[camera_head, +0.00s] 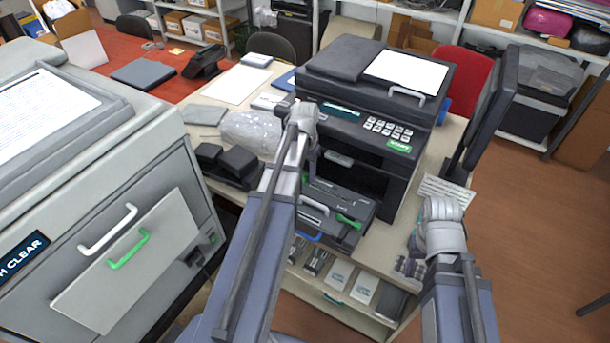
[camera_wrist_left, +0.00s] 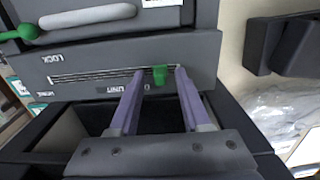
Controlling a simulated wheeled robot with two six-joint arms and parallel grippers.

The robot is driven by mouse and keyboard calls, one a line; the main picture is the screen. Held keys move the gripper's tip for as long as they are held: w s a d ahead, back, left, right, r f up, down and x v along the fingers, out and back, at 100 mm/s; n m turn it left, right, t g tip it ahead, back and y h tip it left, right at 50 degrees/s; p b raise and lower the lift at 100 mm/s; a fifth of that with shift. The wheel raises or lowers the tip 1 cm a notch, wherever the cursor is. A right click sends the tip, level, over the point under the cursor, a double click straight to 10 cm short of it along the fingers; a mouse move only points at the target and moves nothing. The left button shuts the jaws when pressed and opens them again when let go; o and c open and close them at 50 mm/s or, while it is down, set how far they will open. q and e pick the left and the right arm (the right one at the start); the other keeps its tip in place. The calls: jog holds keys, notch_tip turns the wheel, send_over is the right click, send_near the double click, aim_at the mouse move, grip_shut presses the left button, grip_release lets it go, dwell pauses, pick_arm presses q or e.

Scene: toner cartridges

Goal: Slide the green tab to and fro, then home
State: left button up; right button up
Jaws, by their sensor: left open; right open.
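The green tab (camera_wrist_left: 160,75) stands in a long slot on a dark grey unit (camera_wrist_left: 210,45) in the left wrist view. It sits near the slot's right end; the word HOME is by the left end and LOCK above. My left gripper (camera_wrist_left: 160,71) is open, one finger on each side of the tab, with a gap on both sides. In the head view my left gripper (camera_head: 309,160) reaches over the printer's pulled-out unit (camera_head: 325,205), and the tab cannot be made out there. My right gripper (camera_head: 430,235) is open near the table's right side, its fingers unclear.
A grey handle (camera_wrist_left: 85,17) and a green knob (camera_wrist_left: 27,31) lie beyond the slot. The printer (camera_head: 370,90) stands behind the unit, with a monitor (camera_head: 490,110) to its right. Black blocks (camera_head: 228,162) and a clear plastic bag (camera_head: 250,132) lie to the left.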

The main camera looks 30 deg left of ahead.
pick_arm(q)
grip_shut()
dwell(1.3)
